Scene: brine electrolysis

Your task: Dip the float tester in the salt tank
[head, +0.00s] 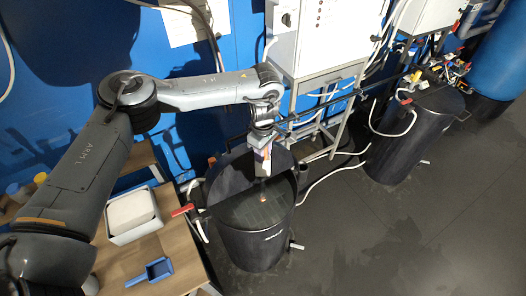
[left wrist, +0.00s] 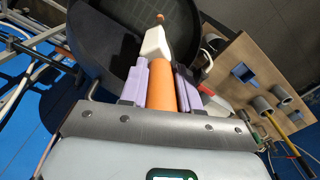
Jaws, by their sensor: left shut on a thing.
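My left gripper (head: 264,152) is shut on the float tester, over the salt tank (head: 250,240). In the left wrist view the lilac fingers of the gripper (left wrist: 160,88) close around the tester's orange handle (left wrist: 161,85), with a white part (left wrist: 155,43) beyond it. The salt tank is a black round tub with its dark lid raised at the back; its dark opening also shows in the left wrist view (left wrist: 178,15). A small brownish piece shows below the gripper in the head view; I cannot tell whether it touches the tank's contents. My right gripper is not in view.
A wooden table (head: 178,240) at the left holds a white bin (head: 133,213) and a blue scoop (head: 155,270). A red-handled valve (head: 182,210) sits beside the tank. A second black tank (head: 405,140) stands at the right. White hoses cross the floor; the right foreground is clear.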

